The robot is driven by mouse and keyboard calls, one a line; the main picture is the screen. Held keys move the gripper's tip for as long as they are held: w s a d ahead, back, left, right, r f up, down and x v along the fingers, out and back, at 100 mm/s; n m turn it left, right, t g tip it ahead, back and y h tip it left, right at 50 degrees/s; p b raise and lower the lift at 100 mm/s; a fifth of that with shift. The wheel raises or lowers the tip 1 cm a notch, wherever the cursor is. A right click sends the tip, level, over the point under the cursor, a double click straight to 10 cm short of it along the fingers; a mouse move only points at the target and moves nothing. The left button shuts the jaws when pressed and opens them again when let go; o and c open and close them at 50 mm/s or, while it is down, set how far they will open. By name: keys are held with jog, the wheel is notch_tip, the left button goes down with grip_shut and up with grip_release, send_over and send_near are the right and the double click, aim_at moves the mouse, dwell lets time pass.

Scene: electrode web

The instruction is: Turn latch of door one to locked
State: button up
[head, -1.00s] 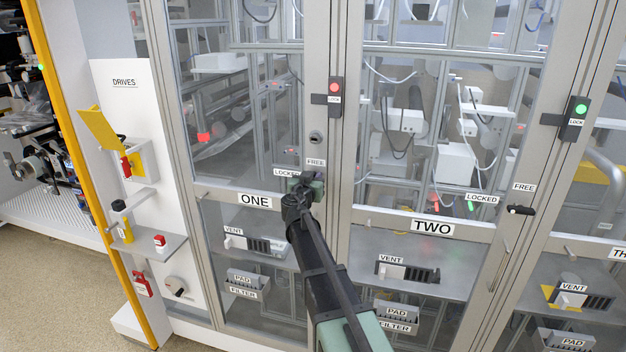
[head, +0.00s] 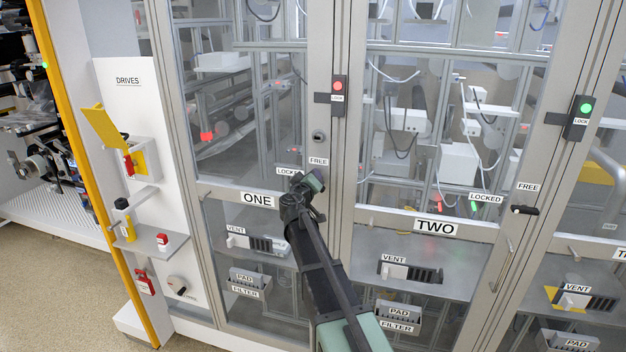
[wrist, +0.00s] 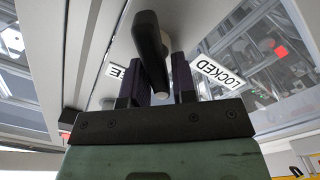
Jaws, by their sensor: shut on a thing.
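Door one (head: 258,200) is a glazed door with a grey frame, marked ONE. Its latch handle (wrist: 148,45) is a black bar, seen close in the wrist view. My gripper (wrist: 163,80) is shut on this handle, with one dark finger on each side. In the head view my gripper (head: 312,184) covers the latch, so its angle is hidden there. The LOCKED label (head: 288,171) is up and left of the gripper, and the FREE label (head: 318,161) is just above it. In the wrist view the LOCKED label (wrist: 217,75) is right of the handle.
A red-lit lock box (head: 338,90) is above on the post; a green-lit one (head: 579,115) is at right. Door two's sign (head: 436,228) is right of my arm; its black latch (head: 524,210) is farther right. A drives panel (head: 140,130) stands at left.

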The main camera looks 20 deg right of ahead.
jog(key=n, duration=0.4)
jog(key=shift+w+a+f+b, duration=0.15)
jog(key=shift+f+b, duration=0.15)
jog(key=shift+f, duration=0.05)
jog(key=n, duration=0.5)
jog(key=shift+f+b, duration=0.3)
jog(key=o, duration=0.7)
jog(key=shift+o, duration=0.2)
jog(key=shift+a, duration=0.1)
jog(key=v, duration=1)
jog(key=shift+s+a, duration=0.2)
jog(key=shift+s, duration=0.1)
